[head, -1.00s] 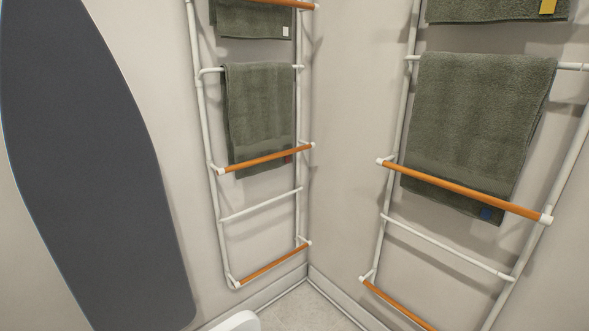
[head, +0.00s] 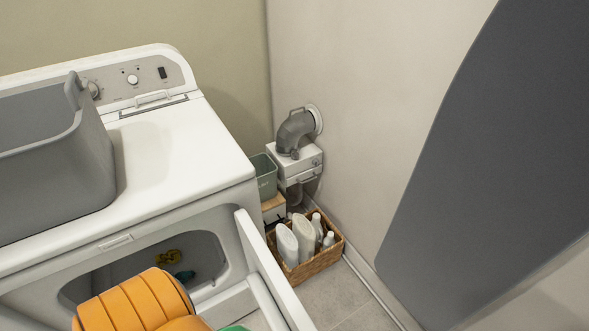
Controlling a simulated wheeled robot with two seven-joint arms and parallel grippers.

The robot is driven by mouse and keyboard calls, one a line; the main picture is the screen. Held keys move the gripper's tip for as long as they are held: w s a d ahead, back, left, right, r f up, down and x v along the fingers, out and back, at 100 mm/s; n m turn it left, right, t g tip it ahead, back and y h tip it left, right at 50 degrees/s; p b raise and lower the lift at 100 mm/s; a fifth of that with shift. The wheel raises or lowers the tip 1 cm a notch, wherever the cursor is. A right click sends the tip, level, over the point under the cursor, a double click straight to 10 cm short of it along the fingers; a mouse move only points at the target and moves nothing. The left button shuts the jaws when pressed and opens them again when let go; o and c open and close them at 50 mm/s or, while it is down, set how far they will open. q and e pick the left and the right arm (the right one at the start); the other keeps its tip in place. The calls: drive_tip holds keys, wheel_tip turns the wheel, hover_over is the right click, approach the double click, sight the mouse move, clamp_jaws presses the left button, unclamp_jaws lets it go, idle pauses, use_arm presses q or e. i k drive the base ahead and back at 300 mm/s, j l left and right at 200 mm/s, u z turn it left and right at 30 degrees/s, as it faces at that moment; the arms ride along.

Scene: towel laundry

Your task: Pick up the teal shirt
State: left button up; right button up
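A small teal patch of cloth (head: 186,276) shows inside the dark drum of the open front-loading machine (head: 190,135), low at the left of the picture. It fits the teal shirt, but only a little of it is visible. A yellow item (head: 168,257) lies just beside and behind it in the drum. An orange ribbed shape (head: 135,305) at the bottom edge covers the lower left of the opening; I cannot tell what it is. Neither of my grippers can be made out.
The machine's open door (head: 262,262) sticks out to the right of the opening. A grey laundry basket (head: 60,165) sits on top. A wicker basket of bottles (head: 318,262) stands on the floor. A dark ironing board (head: 490,170) leans at right.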

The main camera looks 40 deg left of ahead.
sight(182, 277)
drive_tip(key=i+l+u, duration=0.1)
drive_tip(key=l+u, duration=0.2)
drive_tip(key=u, duration=0.2)
drive_tip(key=l+u, duration=0.45)
drive_tip(key=i+l+u, duration=0.1)
drive_tip(key=l+u, duration=0.15)
drive_tip(key=u, duration=0.25)
drive_tip(key=k+l+u, duration=0.1)
drive_tip(key=l+u, duration=0.25)
drive_tip(key=u, duration=0.15)
drive_tip(key=k+l+u, duration=0.1)
drive_tip(key=l+u, duration=0.2)
drive_tip(key=u, duration=0.2)
drive_tip(key=k+l+u, duration=0.15)
drive_tip(key=u, duration=0.3)
drive_tip(key=l, duration=0.1)
